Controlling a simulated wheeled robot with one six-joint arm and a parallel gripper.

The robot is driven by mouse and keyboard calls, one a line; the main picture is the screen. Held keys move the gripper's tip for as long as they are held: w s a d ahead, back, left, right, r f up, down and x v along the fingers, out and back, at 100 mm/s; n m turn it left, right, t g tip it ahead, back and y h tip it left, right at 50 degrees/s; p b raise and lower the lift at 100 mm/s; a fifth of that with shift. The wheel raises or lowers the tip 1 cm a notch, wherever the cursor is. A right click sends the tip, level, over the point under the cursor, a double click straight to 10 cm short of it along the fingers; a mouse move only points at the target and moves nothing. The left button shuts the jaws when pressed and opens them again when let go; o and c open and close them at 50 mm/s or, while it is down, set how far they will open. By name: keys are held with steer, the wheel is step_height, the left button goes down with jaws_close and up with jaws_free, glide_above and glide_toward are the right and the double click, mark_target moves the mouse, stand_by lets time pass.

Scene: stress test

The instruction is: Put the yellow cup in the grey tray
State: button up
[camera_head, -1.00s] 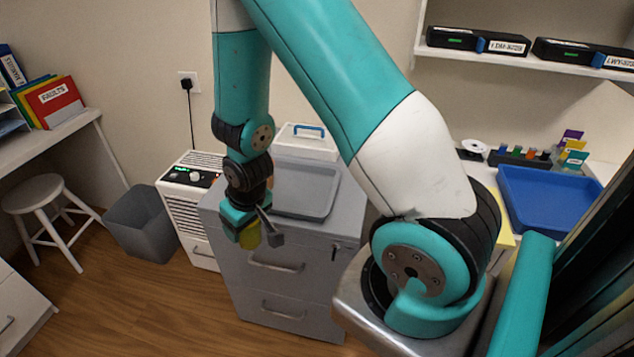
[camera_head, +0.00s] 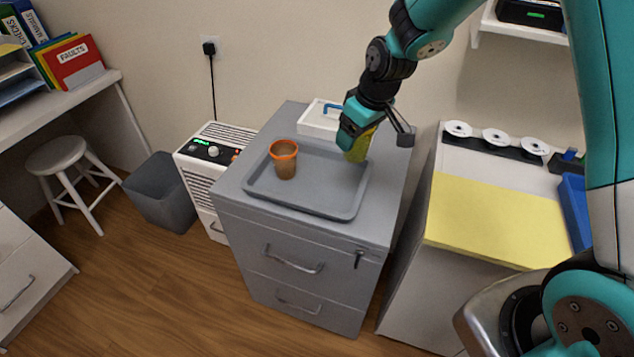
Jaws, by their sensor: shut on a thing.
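The yellow cup (camera_head: 359,147) is held in my gripper (camera_head: 370,133), which is shut on it. The cup is tilted and sits over the right back part of the grey tray (camera_head: 312,203); I cannot tell whether it touches the tray. My gripper's fingers hide the cup's upper part. The tray lies flat on top of a grey drawer cabinet (camera_head: 290,243). An orange-brown cup (camera_head: 286,163) stands upright in the tray's left part.
A white box with a blue handle (camera_head: 321,118) stands behind the tray. A white heater-like unit (camera_head: 207,160) and grey bin (camera_head: 160,195) are left of the cabinet. A yellow-topped counter (camera_head: 485,218) is at right. The tray's middle and front are clear.

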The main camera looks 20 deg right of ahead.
steer(key=w+a+r+n, duration=0.3)
steer(key=a+r+n, duration=0.15)
steer(key=r, duration=0.25)
steer(key=shift+g+y, duration=0.3)
steer(key=shift+g, duration=0.1)
steer(key=f, duration=1.9)
steer(key=shift+d, duration=0.35)
steer(key=o, duration=1)
steer(key=shift+f, duration=0.1)
